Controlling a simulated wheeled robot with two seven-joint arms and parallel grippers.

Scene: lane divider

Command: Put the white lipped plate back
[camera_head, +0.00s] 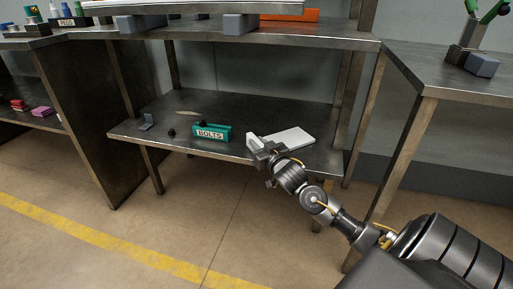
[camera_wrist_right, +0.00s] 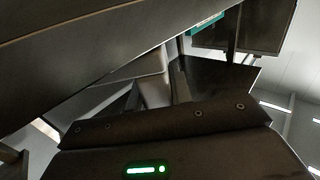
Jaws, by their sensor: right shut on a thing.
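The white lipped plate (camera_head: 291,138) is at the front right of the lower shelf in the head view, with its short lip at the left end. My right gripper (camera_head: 262,151) is at that left end, over the shelf's front edge, and is shut on the plate. The fingers hide part of the lip. I cannot tell whether the plate rests on the shelf or is slightly raised. The right wrist view is dark and close, and I cannot make out the plate there. My left gripper is not in view.
A teal bin labelled BOLTS (camera_head: 211,133) stands left of the plate on the lower shelf (camera_head: 240,108). A grey bracket-like piece (camera_head: 147,121) and small dark pieces lie farther left. A table (camera_head: 440,75) stands to the right.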

